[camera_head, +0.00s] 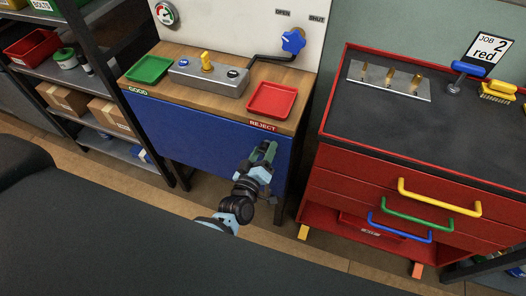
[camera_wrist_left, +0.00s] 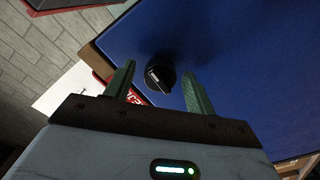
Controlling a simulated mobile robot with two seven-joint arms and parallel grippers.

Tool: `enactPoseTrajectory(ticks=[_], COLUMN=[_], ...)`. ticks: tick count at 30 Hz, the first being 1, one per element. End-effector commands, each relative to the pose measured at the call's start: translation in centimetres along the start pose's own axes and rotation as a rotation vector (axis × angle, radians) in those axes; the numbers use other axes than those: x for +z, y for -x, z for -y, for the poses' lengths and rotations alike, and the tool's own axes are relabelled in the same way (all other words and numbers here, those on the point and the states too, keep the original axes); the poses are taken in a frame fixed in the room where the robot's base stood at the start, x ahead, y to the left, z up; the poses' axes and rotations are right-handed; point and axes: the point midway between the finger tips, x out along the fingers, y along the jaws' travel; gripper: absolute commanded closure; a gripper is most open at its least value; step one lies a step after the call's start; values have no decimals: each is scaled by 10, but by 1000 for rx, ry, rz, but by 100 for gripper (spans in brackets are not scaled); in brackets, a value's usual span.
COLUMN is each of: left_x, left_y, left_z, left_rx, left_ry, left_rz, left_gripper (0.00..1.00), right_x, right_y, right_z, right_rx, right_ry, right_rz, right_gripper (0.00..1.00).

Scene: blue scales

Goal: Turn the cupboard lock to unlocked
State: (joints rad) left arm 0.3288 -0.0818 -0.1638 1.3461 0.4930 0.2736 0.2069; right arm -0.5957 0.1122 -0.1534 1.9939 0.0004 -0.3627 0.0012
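The cupboard is the blue-fronted unit (camera_head: 200,128) under the wooden worktop. Its lock, a round black knob (camera_wrist_left: 160,74) with a raised grip bar and a small pale mark, sits on the blue front in the left wrist view. In the head view I cannot make out the knob; my gripper is in front of that part. My left gripper (camera_head: 265,152) is at the right part of the blue front. In the left wrist view its two green fingers (camera_wrist_left: 157,80) are open, one on each side of the knob. I cannot tell whether they touch it. My right gripper is not in view.
A green tray (camera_head: 149,69), a grey switch box (camera_head: 208,80) and a red reject tray (camera_head: 271,99) stand on the worktop. A red drawer cabinet (camera_head: 400,180) stands close to the right. A dark shelf rack (camera_head: 110,85) is at the left.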

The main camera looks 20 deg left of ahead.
Motion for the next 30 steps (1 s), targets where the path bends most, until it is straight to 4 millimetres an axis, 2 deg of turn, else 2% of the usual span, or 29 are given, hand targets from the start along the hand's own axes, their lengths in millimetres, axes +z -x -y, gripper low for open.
enactPoseTrajectory(ticks=[8,21,25,30], left_x=[0,1,0,0], left_y=[4,65,75,78], left_z=[0,1,1,0], left_rx=[-1,-1,-1,1], left_ry=[1,0,0,0], left_rz=[1,2,1,0], left_gripper=[45,45,45,45], right_x=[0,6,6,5], right_y=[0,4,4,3], right_z=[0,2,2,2], right_rx=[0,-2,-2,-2], right_ry=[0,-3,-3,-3], right_rz=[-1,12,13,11], right_gripper=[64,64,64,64])
